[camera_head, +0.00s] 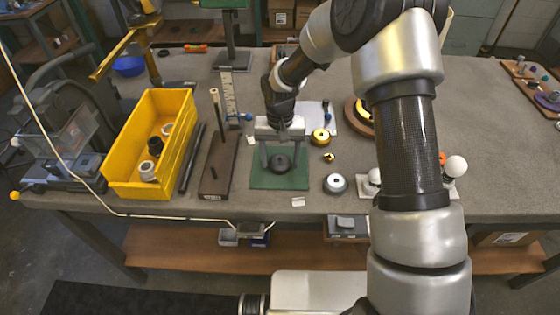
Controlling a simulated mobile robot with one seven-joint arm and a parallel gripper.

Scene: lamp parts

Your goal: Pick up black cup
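A round black part (279,163), which looks like the black cup, sits on a green mat (262,182). My gripper (279,155) is above the mat, pointing down. Its two fingers are spread apart, one toward each side of the black part. I cannot tell how high the fingertips are or whether they touch it; a gap shows between the fingers. Part of the mat is hidden by my gripper.
A yellow crate (113,160) with black and white parts stands at left. A dark board with a rod (218,165) is just left of the mat.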

